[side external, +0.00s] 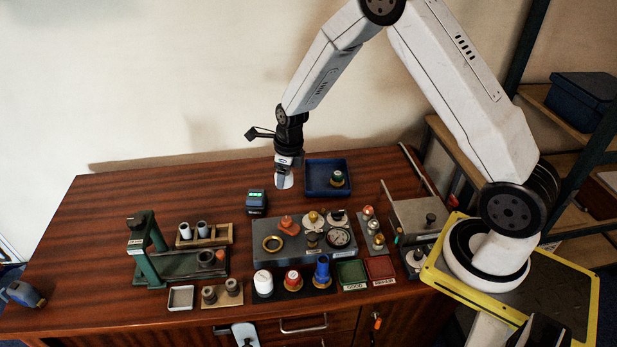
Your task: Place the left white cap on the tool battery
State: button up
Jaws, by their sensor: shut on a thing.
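The tool battery (256,201) is a dark block with a pale green label, standing on the table left of centre towards the back. My gripper (284,184) points down just right of the battery and behind it, apart from it. It is shut on a small pale thing at its fingertips, too small here to name surely.
A blue tray (313,189) holding a green-and-brass part is close right of my gripper. A green press (150,250) stands at the left. White, red and blue containers (263,283) stand in front. The table's back left is clear.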

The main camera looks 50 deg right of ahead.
jog(key=w+f, duration=0.4)
jog(key=w, duration=0.4)
send_near(254, 195)
jog(key=shift+s+a+f, duration=0.15)
jog(key=shift+f, duration=0.3)
jog(key=shift+s+a+f, duration=0.1)
jog(key=shift+a+f, duration=0.05)
jog(key=shift+f, duration=0.35)
jog(key=shift+w+d+f, duration=0.1)
jog(key=shift+w+f, duration=0.45)
jog(key=shift+f, duration=0.05)
jog(key=shift+f, duration=0.1)
jog(key=shift+w+f, duration=0.1)
jog(key=shift+w, duration=0.05)
jog(key=shift+f, duration=1.55)
jog(key=shift+f, duration=0.15)
jog(key=o, duration=1.3)
